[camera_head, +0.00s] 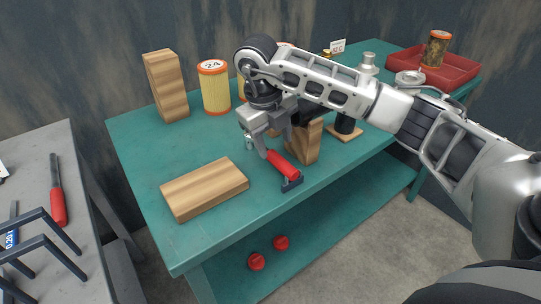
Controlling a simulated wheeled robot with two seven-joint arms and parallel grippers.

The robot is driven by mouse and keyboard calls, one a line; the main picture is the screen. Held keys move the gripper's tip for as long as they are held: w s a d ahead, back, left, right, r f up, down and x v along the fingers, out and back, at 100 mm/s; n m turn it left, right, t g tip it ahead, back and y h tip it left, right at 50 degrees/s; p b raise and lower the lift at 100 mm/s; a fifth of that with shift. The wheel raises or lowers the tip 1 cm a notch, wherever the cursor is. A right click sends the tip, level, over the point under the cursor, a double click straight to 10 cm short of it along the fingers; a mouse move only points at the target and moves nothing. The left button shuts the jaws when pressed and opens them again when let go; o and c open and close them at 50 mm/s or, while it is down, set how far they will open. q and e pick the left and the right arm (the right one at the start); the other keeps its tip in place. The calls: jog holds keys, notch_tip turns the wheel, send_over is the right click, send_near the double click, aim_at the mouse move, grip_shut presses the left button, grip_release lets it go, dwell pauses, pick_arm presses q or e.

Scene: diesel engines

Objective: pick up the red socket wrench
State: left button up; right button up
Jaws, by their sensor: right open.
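The red socket wrench (283,165) is at the front edge of the teal workbench, with its red handle slanting toward the bench edge. A dark blue piece (292,183) is at its near end; I cannot tell whether it is a stand. My right gripper (258,148) is open, pointing down just above and left of the wrench's far end. The gripper partly hides that end, and I cannot tell whether they touch. My left gripper is not in view.
A wooden block (204,188) lies left of the wrench; another wooden block (305,143) stands close behind it. A yellow filter (214,88) and upright wood block (166,85) stand farther back. A red tray (455,70) is at the far right. A grey table (30,160) stands left.

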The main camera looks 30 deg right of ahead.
aim_at(277, 157)
jog(key=shift+s+d+f+p, duration=0.1)
jog(key=shift+d+f+p, duration=0.1)
jog(key=shift+f, duration=0.95)
jog(key=shift+w+d+f+p, duration=0.1)
jog(key=shift+d+f+p, duration=0.1)
jog(key=shift+f, duration=1)
jog(key=shift+s+d+f+p, duration=0.1)
jog(key=shift+d+f+p, duration=0.1)
jog(key=shift+f, duration=0.95)
grip_shut()
